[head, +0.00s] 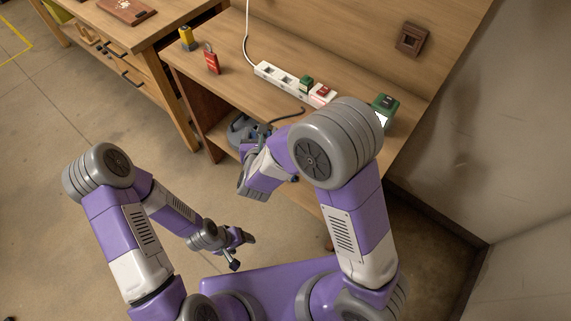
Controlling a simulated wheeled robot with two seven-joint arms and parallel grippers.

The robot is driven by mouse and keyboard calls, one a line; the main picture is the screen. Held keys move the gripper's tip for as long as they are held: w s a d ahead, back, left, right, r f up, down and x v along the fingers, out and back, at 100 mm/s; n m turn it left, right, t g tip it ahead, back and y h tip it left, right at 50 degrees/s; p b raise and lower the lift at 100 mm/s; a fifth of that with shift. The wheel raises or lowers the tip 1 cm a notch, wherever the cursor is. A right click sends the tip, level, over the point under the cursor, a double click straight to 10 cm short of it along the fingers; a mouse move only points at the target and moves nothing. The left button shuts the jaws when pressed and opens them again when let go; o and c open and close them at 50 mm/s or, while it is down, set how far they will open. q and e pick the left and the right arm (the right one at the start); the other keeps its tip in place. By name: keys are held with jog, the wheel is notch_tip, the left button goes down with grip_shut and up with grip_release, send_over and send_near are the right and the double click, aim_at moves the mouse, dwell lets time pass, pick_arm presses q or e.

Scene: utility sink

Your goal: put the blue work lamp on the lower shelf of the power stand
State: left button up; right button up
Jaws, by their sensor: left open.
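A blue-grey object (238,132), which looks like the blue work lamp, is on the lower level of the wooden stand (222,75), under the top. It is partly covered by my right forearm and the stand's top. My right arm reaches over to it; the right gripper is mostly hidden behind its own wrist, and I cannot tell whether it touches the lamp. My left gripper (241,251) is open and empty, low over the floor in front of the stand, apart from everything.
On the stand's top are a white power strip (279,78) with plugs, a red tag-like item (211,58), a yellow item (187,38) and a green device (385,107). A wooden workbench (105,35) with drawers stands at the left. A wall closes off the right. The floor at left is clear.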

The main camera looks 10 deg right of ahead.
jog(key=w+f+b, duration=0.2)
jog(key=w+f, duration=0.2)
jog(key=f, duration=1)
jog(key=d+f+m+g+h+b, duration=0.1)
jog(key=d+f+m+h, duration=0.1)
jog(key=d+f, duration=1.05)
jog(key=d+f+m+h, duration=0.1)
jog(key=d+f+h, duration=0.1)
jog(key=d+f, duration=1.05)
jog(key=f+b, duration=0.1)
jog(key=f, duration=0.1)
jog(key=d+f+b, duration=0.1)
jog(key=f+b, duration=0.1)
jog(key=f, duration=0.1)
jog(key=d+f+b, duration=0.1)
jog(key=f+b, duration=0.1)
jog(key=shift+s+f, duration=0.15)
jog(key=shift+f, duration=0.1)
jog(key=shift+r, duration=0.15)
jog(key=o, duration=1.4)
jog(key=shift+f, duration=0.2)
